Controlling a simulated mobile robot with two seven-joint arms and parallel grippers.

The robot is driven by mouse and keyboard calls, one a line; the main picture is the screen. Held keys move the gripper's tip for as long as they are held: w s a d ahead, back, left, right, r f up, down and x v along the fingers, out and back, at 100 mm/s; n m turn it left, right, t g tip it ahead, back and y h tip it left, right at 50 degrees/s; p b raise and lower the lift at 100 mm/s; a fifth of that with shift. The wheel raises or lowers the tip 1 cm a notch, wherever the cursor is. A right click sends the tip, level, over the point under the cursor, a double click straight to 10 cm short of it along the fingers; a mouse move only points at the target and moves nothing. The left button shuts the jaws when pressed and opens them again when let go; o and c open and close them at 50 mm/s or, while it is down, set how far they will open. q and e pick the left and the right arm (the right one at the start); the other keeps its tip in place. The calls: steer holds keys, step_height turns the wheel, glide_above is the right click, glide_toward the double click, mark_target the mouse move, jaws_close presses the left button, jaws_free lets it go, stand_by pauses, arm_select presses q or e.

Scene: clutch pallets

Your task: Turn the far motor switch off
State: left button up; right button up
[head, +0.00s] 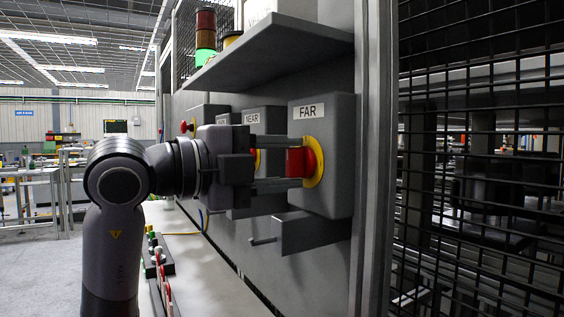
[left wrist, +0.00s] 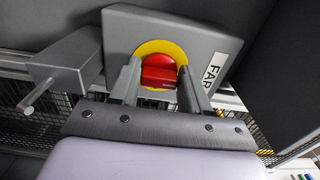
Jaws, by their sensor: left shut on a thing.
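The far motor switch is a red knob (head: 296,161) on a yellow disc (head: 314,162), on the grey box labelled FAR (head: 325,190). My left gripper (head: 290,163) reaches in from the left and its two fingers are shut on the red knob, one above and one below it in the head view. In the left wrist view the red knob (left wrist: 158,72) sits between the finger tips, in front of the yellow disc (left wrist: 150,48). The fingers partly hide the disc. My right gripper is in neither view.
The NEAR box (head: 262,119) stands left of the FAR box, its switch mostly behind my gripper. A grey shelf (head: 275,45) juts out above. A bracket with a peg (head: 300,235) sticks out below. A mesh fence (head: 480,150) is at the right.

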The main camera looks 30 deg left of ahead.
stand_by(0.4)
arm_select(q)
steer(key=o, duration=1)
steer(key=b+v, duration=0.1)
steer(key=v, duration=0.6)
steer(key=shift+s+a, duration=0.1)
